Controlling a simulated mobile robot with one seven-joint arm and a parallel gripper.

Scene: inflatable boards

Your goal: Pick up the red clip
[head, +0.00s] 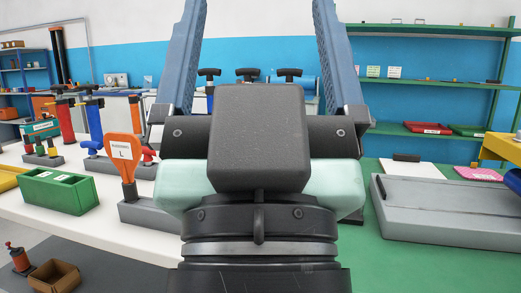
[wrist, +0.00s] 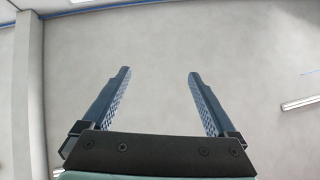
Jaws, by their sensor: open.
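My gripper (head: 259,8) stands raised in the middle of the head view, its two blue fingers wide apart. In the wrist view my gripper (wrist: 158,74) is open, with nothing between the fingers and only a plain grey surface beyond. I cannot make out a red clip for certain in either view. A small red part (head: 148,154) shows beside the orange paddle marked L, but I cannot tell what it is. My gripper and wrist hide the middle of the benches.
A white bench (head: 120,228) on the left carries a green box (head: 58,191), an orange paddle (head: 124,150) and several coloured fittings. On the right, a green bench top (head: 400,262) bears a grey block (head: 450,208). Green shelves (head: 440,83) stand behind. A cardboard box (head: 54,275) is low at left.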

